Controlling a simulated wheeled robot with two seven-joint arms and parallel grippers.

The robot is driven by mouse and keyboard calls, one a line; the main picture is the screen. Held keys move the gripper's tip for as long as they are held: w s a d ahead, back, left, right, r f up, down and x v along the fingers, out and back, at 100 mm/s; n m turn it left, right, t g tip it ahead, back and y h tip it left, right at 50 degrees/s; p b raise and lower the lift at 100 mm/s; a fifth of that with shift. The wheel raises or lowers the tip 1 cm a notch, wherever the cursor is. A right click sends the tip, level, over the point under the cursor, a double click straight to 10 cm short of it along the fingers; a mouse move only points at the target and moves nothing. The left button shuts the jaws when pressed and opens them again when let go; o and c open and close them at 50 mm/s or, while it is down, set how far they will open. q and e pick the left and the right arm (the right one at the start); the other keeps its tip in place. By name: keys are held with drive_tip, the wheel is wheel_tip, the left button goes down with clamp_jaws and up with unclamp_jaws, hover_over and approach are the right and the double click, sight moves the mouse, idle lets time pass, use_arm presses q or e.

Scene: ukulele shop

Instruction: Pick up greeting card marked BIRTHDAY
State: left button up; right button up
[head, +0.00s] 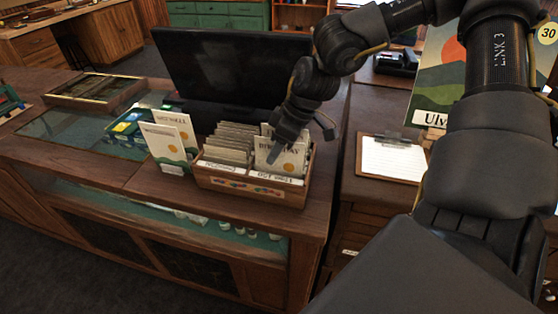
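The BIRTHDAY card (287,163), cream with a yellow sun and green hills, stands in the right compartment of a wooden card box (248,188) on the counter. Part of its lettering is hidden by a finger of my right gripper. My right gripper (300,147) reaches down from the upper right, its two fingers apart, one in front of the card and one to the right. I cannot tell whether it touches the card. My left gripper is not in view.
Other cards (228,142) fill the box's left compartment. More cards (170,142) stand left of the box. A dark monitor (225,75) stands behind. A clipboard (393,158) lies on the right-hand counter. The counter's front edge is just before the box.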

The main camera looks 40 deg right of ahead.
drive_tip(key=shift+f+b, duration=0.25)
drive_tip(key=shift+b, duration=0.25)
idle(0.4)
clamp_jaws()
idle(0.4)
